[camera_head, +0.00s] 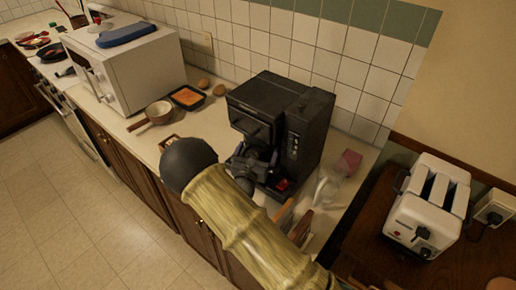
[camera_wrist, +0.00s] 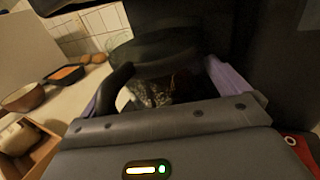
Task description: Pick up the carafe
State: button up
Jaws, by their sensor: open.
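The carafe (camera_wrist: 152,58) stands in the bay of the black coffee maker (camera_head: 281,120). In the wrist view its dark rounded top and part of its glass body show straight ahead. My gripper (camera_wrist: 168,78) is open, with one finger on each side of the carafe. I cannot tell whether either finger touches it. In the head view my gripper (camera_head: 250,163) is at the front of the coffee maker, and it and the machine hide most of the carafe. The carafe's lower part is hidden behind the gripper body in the wrist view.
A white microwave (camera_head: 125,65) stands to the left. A small pot (camera_head: 158,112), a black tray with orange food (camera_head: 187,97) and brown eggs lie between it and the coffee maker. A clear item (camera_head: 328,188) lies at right. A toaster (camera_head: 433,203) stands on a separate wooden surface.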

aim_at(256, 146)
dwell(0.4)
jog(key=c, duration=0.9)
jog(key=shift+r+b, duration=0.4)
jog(key=shift+r, duration=0.4)
notch_tip(256, 146, up, 2)
jog(key=shift+b, duration=0.35)
jog(key=b+v, duration=0.4)
jog(key=v, duration=1.4)
jog(key=shift+a, duration=0.1)
